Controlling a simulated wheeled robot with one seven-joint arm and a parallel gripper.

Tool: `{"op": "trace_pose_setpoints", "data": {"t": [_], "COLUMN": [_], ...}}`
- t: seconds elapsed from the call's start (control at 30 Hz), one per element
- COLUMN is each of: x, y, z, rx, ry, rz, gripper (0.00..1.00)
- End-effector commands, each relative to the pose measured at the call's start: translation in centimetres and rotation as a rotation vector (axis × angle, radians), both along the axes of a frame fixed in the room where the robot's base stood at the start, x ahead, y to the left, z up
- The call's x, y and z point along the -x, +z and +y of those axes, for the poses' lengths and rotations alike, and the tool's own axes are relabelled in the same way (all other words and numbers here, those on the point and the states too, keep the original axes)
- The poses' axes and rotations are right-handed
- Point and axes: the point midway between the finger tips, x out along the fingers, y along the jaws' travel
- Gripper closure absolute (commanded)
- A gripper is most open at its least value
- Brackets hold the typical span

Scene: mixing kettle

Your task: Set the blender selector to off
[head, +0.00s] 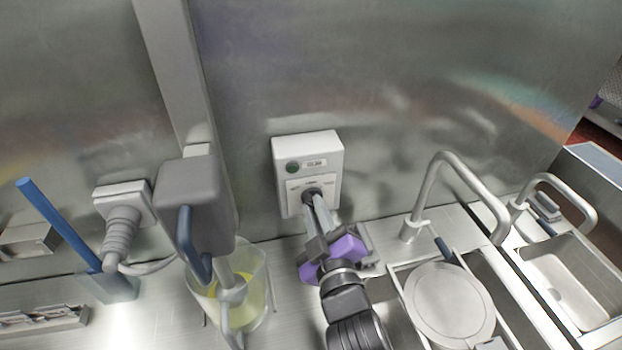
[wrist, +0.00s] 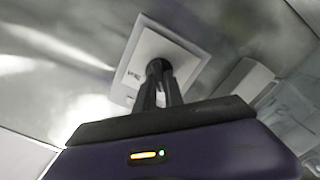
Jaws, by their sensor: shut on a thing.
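The blender control box (head: 307,165) is a white box on the metal wall, with a green button and a small label on its upper part. The dark round selector (head: 309,194) sits on its lower plate. My gripper (head: 314,205) reaches up to the box from below, and its fingers are shut on the selector. In the wrist view the fingers (wrist: 159,90) meet at the dark selector (wrist: 157,67) on the white plate (wrist: 165,48). The fingers hide part of the selector, so I cannot read its setting.
Left of the box stand a grey blender (head: 190,205) and a clear container (head: 258,285) with yellow liquid. A grey plug (head: 122,222) is in a wall socket. To the right are a curved tap (head: 440,180), a round lid (head: 450,305) and a sink (head: 570,280).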

Motion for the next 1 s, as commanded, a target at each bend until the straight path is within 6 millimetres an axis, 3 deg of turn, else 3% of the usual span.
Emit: {"op": "trace_pose_setpoints", "data": {"t": [0.03, 0.07, 0.17, 0.53, 1.0], "x": [0.0, 0.0, 0.0, 0.4, 5.3], "y": [0.4, 0.0, -0.1, -0.1, -0.2], "z": [0.1, 0.1, 0.0, -0.1, -1.1], "rx": [0.060, 0.050, 0.044, 0.041, 0.040], "ry": [0.000, 0.001, 0.001, 0.000, -0.001], "rz": [-0.009, -0.009, -0.010, -0.008, -0.007], "gripper": [1.00, 0.81, 0.62, 0.62, 0.62]}}
